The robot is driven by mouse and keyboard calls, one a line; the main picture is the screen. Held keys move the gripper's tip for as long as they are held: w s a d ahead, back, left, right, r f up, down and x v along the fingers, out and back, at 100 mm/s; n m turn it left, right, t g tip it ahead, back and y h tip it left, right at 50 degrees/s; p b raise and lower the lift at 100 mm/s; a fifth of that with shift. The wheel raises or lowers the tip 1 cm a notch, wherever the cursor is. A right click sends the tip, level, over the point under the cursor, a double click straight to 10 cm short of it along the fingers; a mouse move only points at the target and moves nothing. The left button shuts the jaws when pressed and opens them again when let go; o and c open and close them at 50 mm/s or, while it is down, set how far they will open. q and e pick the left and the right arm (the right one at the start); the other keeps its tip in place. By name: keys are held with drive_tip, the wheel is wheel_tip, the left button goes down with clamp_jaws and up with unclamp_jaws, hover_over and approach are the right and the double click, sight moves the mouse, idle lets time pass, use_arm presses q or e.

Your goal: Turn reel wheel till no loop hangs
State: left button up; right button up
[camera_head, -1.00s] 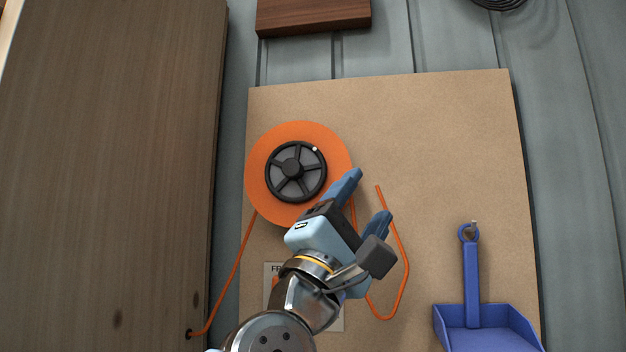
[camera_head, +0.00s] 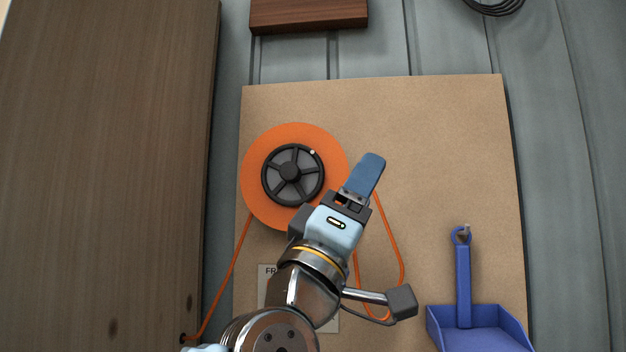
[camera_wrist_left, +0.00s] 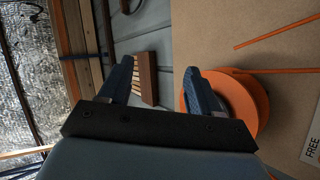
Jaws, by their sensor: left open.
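The orange reel (camera_head: 262,199) is mounted on the tan board, with a black spoked wheel (camera_head: 290,171) at its centre and a small white dot near the wheel's upper right rim. An orange line runs from the reel down left to a hole in the wooden panel. On the right an orange loop (camera_head: 399,262) hangs below the reel, partly behind my arm. My left gripper (camera_head: 372,165) is beside the reel's right edge, away from the wheel. In the left wrist view its fingers (camera_wrist_left: 160,85) are apart and empty, with the reel (camera_wrist_left: 240,100) behind the right finger. My right gripper is not in view.
A blue dustpan (camera_head: 463,285) hangs at the lower right of the board (camera_head: 450,140). A wooden panel (camera_head: 100,170) stands at the left. A brown wooden block (camera_head: 309,14) is above the board. A paper sign beneath the reel is mostly hidden by my arm.

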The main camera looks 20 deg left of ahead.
use_arm(q)
drive_tip(key=w+a+n+t+y+p, duration=0.2)
drive_tip(key=a+n+t+y, duration=0.1)
drive_tip(key=y, duration=0.7)
drive_tip(key=n+g+y+p, duration=0.1)
drive_tip(key=n+g+y, duration=0.35)
drive_tip(key=y, duration=0.95)
approach(291, 179)
drive_tip(key=shift+m, duration=0.45)
drive_tip(key=p+x, duration=0.4)
drive_tip(key=x, duration=0.4)
drive_tip(key=shift+w+r+p, duration=0.1)
drive_tip(key=shift+r+p, duration=0.15)
drive_tip(key=shift+p, duration=0.15)
drive_tip(key=shift+w+a+r, duration=0.2)
drive_tip(key=shift+w, duration=0.1)
